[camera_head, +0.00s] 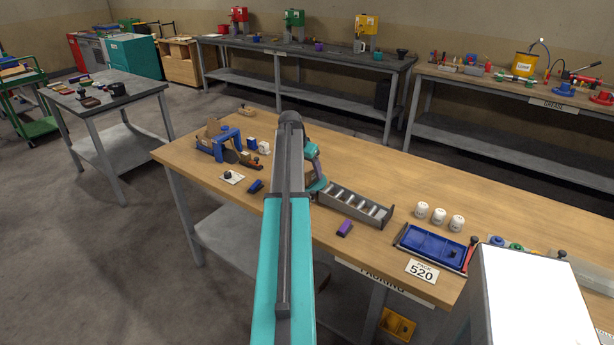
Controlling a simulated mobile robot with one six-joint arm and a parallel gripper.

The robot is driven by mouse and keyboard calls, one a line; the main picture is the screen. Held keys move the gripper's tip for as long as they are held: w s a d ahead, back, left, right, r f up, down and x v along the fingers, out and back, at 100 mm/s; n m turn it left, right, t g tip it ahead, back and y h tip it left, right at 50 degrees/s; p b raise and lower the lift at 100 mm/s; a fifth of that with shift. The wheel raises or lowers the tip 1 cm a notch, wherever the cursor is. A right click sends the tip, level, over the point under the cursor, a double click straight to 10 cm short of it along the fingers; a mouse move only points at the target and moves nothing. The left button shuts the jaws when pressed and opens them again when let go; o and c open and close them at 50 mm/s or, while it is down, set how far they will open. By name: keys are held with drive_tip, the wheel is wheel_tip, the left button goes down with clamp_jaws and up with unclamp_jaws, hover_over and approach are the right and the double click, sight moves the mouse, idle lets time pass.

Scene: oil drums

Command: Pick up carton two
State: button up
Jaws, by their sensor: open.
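No thing in view has a readable label naming it carton two. A blue frame (232,142) with a brown, cardboard-like piece (212,128) stands at the left of the wooden bench (420,179). A small tan block (247,110) lies at the bench's back left edge. A small blue item (252,143) and a white one (264,147) stand right of the blue frame. My teal arm reaches up the middle of the view, over the bench. Its wrist shows partly right of the link; my gripper is hidden behind the arm.
A grey rack (355,207), several white jars (456,223), a blue tray (432,246) and a purple block (344,228) stand right of my arm. A large white box-like shape fills the lower right. The bench's back right is clear.

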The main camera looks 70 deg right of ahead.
sight(309, 165)
drive_tip(key=c, duration=0.9)
drive_tip(key=shift+r, duration=0.15)
drive_tip(key=shift+c, duration=0.2)
drive_tip(key=shift+r+b, duration=0.65)
drive_tip(key=shift+r, duration=0.75)
drive_tip(key=shift+a+r, duration=0.1)
drive_tip(key=shift+r, duration=0.1)
drive_tip(key=s+a+b, duration=0.1)
drive_tip(key=s+a, duration=0.1)
drive_tip(key=a, duration=0.2)
drive_tip(key=s+a+b, duration=0.1)
drive_tip(key=s+a, duration=0.1)
drive_tip(key=a, duration=0.2)
drive_tip(key=s+a+r+b, duration=0.1)
drive_tip(key=s+a, duration=0.1)
drive_tip(key=a, duration=0.2)
drive_tip(key=shift+s+a, duration=0.1)
drive_tip(key=shift+s, duration=0.05)
drive_tip(key=shift+s+a+r, duration=0.15)
drive_tip(key=shift+s+a, duration=0.1)
drive_tip(key=shift+a, duration=0.2)
drive_tip(key=shift+s+a+r, duration=0.1)
drive_tip(key=shift+s+a, duration=0.15)
drive_tip(key=shift+a, duration=0.2)
